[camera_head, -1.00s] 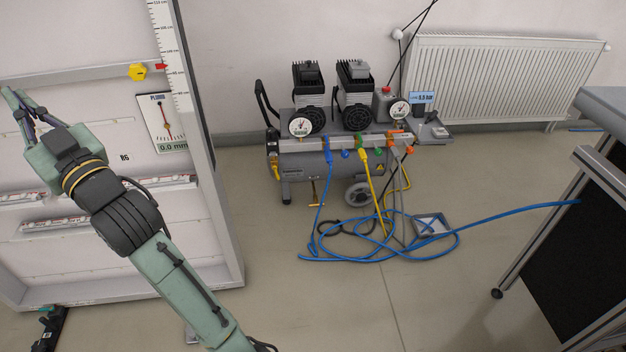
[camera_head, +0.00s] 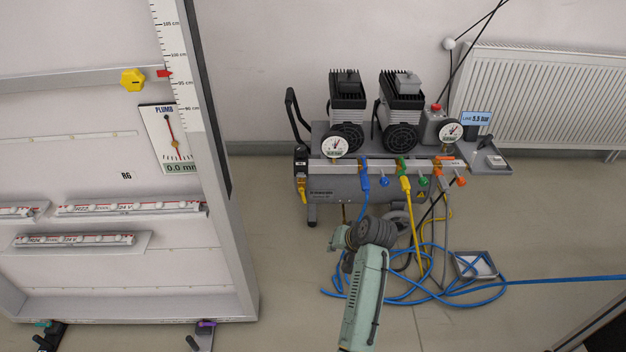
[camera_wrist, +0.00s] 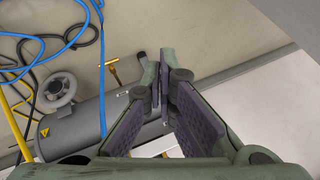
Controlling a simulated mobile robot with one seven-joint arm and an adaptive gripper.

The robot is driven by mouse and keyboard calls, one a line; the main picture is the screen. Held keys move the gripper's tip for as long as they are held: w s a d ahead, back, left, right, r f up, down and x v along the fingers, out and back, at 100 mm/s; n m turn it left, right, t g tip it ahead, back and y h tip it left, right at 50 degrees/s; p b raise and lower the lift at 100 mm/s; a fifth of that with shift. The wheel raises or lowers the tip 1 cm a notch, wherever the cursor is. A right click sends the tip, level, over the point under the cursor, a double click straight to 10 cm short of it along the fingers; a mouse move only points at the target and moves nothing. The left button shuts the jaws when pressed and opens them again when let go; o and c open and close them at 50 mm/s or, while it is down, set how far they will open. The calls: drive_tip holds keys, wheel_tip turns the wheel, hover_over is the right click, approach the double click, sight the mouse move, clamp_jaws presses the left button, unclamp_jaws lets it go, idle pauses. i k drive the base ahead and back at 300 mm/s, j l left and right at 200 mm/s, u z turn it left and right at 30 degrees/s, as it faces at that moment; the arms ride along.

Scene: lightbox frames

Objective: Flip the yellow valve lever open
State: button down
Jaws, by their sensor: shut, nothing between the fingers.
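The grey compressor (camera_head: 372,187) stands on the floor by the wall. A yellow lever (camera_head: 301,190) hangs down at the left end of its tank, below a small black unit. A yellow T-shaped handle (camera_wrist: 112,70) shows near the tank in the wrist view. My gripper (camera_wrist: 160,92) is shut and empty in the wrist view, with the tank behind and left of its fingers. A small yellowish patch shows between the finger bases, too small to identify. In the head view my arm is in front of the compressor, with the gripper (camera_head: 341,238) below the tank, apart from the yellow lever.
Blue and yellow hoses (camera_head: 405,290) lie coiled on the floor right of my arm, around a small tray (camera_head: 475,266). A white panel frame (camera_head: 225,200) stands left. A radiator (camera_head: 550,95) is behind on the right. Floor between panel and compressor is clear.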

sight(301, 190)
drive_tip(key=i, duration=0.9)
